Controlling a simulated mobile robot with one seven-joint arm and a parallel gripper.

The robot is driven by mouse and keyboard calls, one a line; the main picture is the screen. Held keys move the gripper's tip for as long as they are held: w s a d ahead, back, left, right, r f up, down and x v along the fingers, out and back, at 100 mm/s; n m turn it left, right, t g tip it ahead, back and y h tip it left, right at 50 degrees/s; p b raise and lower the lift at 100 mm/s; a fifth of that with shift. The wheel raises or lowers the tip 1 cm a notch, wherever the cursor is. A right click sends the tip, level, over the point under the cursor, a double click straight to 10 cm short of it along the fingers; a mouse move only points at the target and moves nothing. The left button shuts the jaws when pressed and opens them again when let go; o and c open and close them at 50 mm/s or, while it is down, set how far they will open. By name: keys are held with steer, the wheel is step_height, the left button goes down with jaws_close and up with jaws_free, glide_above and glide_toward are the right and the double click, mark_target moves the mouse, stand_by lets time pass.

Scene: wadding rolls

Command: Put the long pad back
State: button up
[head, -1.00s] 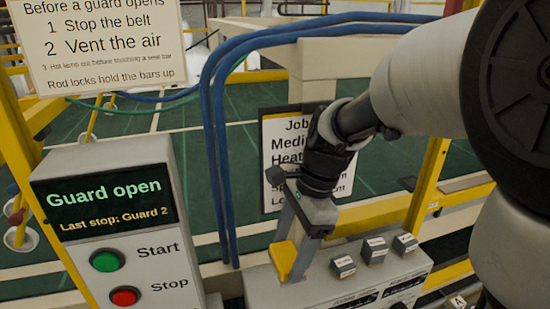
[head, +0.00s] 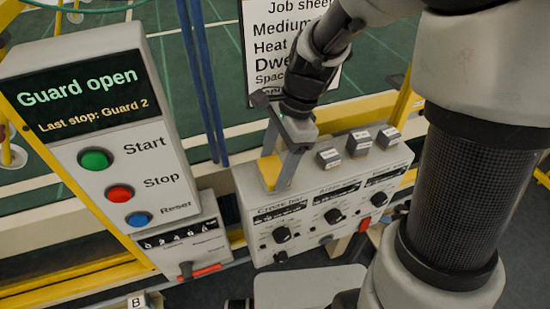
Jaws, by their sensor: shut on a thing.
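My gripper (head: 279,166) points down over the left end of the top of a grey control box (head: 250,220). It is shut on a yellow block (head: 270,172), which shows between its two grey fingers. I cannot tell whether this block is the long pad, or whether it touches the box top. Three small grey labelled blocks (head: 358,143) stand in a row on the box top, right of my gripper.
A panel reading "Guard open" (head: 90,95) stands at left with green, red and blue buttons. A smaller box with a red lever (head: 206,270) sits below it. Blue hoses (head: 205,90) and a job sheet (head: 262,60) are behind. Knobs cover the control box front.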

steer(key=o, duration=1.2)
steer(key=shift+c, duration=0.2)
steer(key=s+p+v, duration=0.1)
steer(key=v, duration=1)
steer(key=s+d+r+n+t+h, duration=0.1)
steer(key=s+d+r+n+t, duration=0.2)
steer(key=s+n, duration=0.2)
steer(key=s+d+r+n+t+h, duration=0.1)
steer(key=s+d+r+n+t, duration=0.1)
steer(key=n, duration=0.7)
steer(key=s+d+t, duration=0.1)
steer(key=s+d, duration=0.1)
steer(key=s, duration=0.1)
steer(key=shift+s+d+r+n+h, duration=0.25)
steer(key=shift+d+r+n+h, duration=0.05)
steer(key=shift+r+n+h, duration=0.1)
